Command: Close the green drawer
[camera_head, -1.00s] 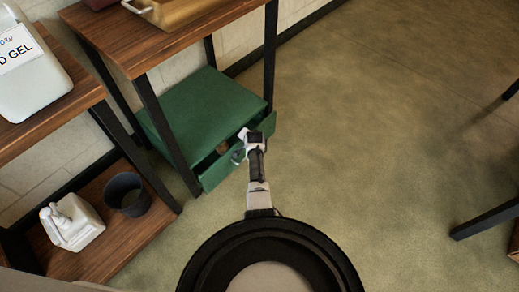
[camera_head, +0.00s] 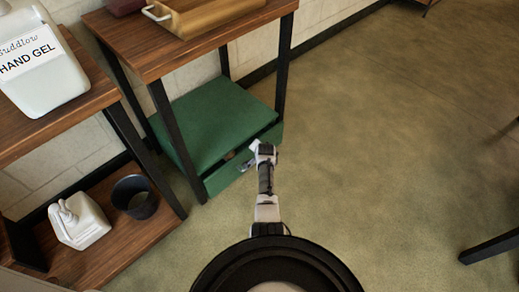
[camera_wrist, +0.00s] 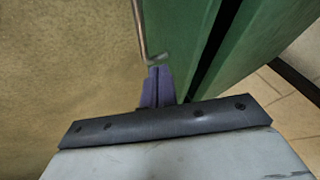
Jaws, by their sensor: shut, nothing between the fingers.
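The green drawer (camera_head: 222,179) is at the bottom front of a low green cabinet (camera_head: 210,115) under a wooden table. It stands slightly open, with a narrow dark gap behind its front. My gripper (camera_head: 263,150) is shut and empty, at the outer face of the drawer front, near its right part. In the wrist view the purple-grey fingertips (camera_wrist: 157,86) are together beside the drawer front (camera_wrist: 182,30), close to its thin metal handle (camera_wrist: 140,30). Whether they touch it I cannot tell. The dark gap and the cabinet (camera_wrist: 262,45) show to the right.
Black table legs (camera_head: 176,140) stand close by the cabinet. At left a wooden shelf unit (camera_head: 95,255) holds a white bottle (camera_head: 78,222) and a dark pot (camera_head: 134,198) below, and a hand gel bottle (camera_head: 45,75) above. The floor (camera_head: 380,150) to the right is clear.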

